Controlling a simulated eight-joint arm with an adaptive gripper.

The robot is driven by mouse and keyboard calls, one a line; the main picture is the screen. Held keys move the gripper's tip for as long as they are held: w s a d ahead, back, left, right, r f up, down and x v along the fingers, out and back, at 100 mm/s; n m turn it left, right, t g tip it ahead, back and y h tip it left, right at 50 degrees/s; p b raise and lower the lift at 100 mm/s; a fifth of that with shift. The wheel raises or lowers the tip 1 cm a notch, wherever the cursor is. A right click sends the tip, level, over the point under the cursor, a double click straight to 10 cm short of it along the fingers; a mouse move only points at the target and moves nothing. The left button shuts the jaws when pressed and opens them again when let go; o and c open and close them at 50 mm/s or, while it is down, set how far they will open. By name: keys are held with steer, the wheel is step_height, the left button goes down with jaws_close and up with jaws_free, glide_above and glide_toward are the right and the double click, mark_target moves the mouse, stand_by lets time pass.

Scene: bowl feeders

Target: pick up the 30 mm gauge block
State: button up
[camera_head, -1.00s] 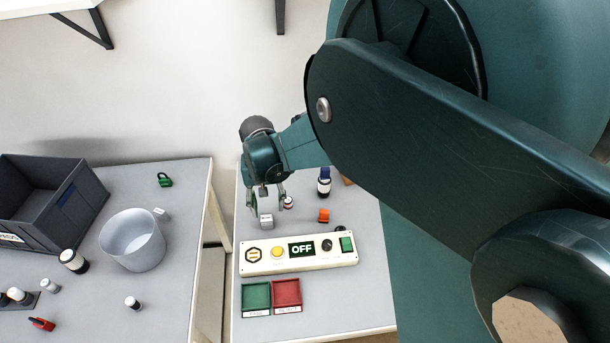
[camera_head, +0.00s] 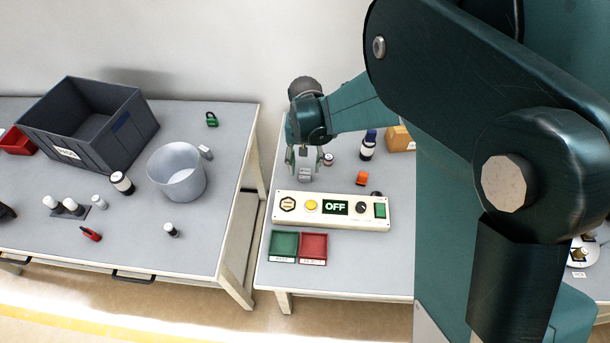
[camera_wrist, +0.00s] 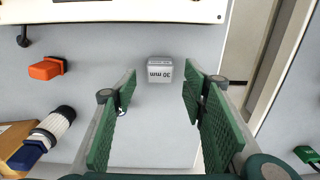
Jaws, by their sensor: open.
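The 30 mm gauge block (camera_wrist: 159,70) is a small grey-white block lettered "30 mm", upside down in the wrist view. It lies on the right-hand table, and in the head view the block (camera_head: 305,175) is just behind the control panel. My gripper (camera_wrist: 158,88) is open, with green ribbed finger pads to either side of the line to the block. The block appears beyond the fingertips, and no contact shows. In the head view my gripper (camera_head: 304,165) is over the block, partly covering it.
The control panel (camera_head: 335,208) reads OFF. Green (camera_head: 284,244) and red (camera_head: 313,247) trays lie in front. A gap separates the left table (camera_head: 130,205).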

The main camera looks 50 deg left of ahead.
mark_target(305, 171)
steer(key=shift+f, duration=0.1)
steer(key=shift+f+b, duration=0.3)
steer(key=shift+f, duration=2.2)
steer(key=shift+c, duration=0.4)
steer(key=c, duration=1)
